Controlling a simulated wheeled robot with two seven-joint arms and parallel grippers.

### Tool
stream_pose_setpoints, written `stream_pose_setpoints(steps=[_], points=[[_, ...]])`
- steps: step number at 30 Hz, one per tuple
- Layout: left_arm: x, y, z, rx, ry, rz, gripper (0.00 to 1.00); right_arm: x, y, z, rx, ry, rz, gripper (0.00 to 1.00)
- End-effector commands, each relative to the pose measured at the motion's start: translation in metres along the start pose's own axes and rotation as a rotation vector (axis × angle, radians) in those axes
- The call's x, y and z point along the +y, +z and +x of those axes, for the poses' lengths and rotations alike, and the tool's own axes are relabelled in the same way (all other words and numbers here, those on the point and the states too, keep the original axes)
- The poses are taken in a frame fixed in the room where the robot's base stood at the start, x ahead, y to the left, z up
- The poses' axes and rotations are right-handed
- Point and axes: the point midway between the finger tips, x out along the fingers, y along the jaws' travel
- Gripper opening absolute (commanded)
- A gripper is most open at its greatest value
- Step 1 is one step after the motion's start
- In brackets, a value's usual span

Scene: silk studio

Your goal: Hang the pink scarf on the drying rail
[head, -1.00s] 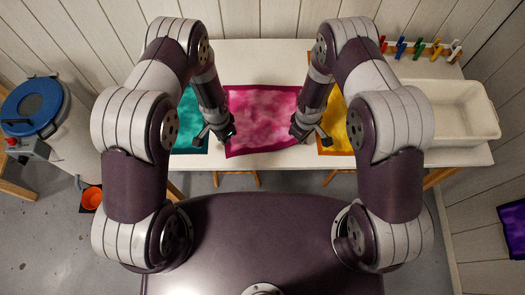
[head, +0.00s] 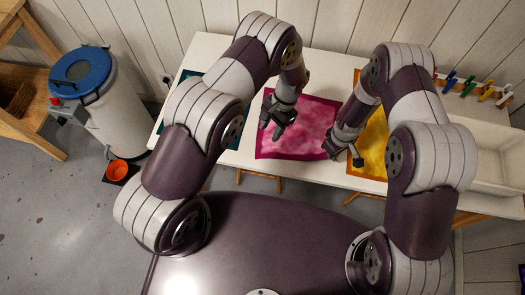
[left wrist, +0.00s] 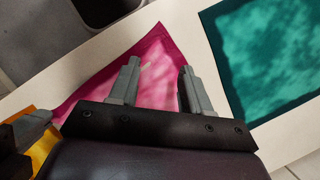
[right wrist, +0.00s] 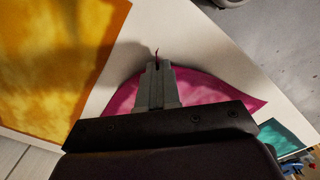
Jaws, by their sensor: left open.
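The pink scarf (head: 300,143) lies on the white table between a teal cloth and a yellow cloth. My left gripper (head: 278,130) is open above the scarf's left part in the head view. In the left wrist view its two fingers (left wrist: 155,85) stand apart with nothing between them, and the scarf (left wrist: 157,72) shows behind. My right gripper (head: 343,153) is at the scarf's right edge. In the right wrist view its fingers (right wrist: 157,68) are together, with a thin bit of pink cloth at the tips. No drying rail shows in these views.
The teal cloth (left wrist: 275,55) and yellow cloth (head: 374,150) flank the scarf. Coloured clips (head: 468,88) and a white tub (head: 488,183) are at right.

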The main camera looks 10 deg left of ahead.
Motion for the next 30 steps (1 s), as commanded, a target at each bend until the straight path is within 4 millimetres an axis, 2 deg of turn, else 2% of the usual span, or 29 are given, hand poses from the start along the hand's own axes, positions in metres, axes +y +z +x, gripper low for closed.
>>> stream_pose_setpoints(steps=[9,13,18,30], points=[[0.000,0.001,0.059,0.000,0.002,0.001,0.48,0.000,0.000,0.000,0.000,0.000,0.000,0.00],[0.000,0.000,0.077,0.000,0.001,0.002,0.48,0.000,0.000,0.000,0.000,0.000,0.000,0.00],[0.000,0.000,0.089,0.001,0.001,0.003,0.48,0.000,0.000,0.000,0.000,0.000,0.000,0.00],[0.000,0.000,0.091,0.002,0.001,0.003,0.46,0.000,0.000,0.000,0.000,0.000,0.000,0.00]])
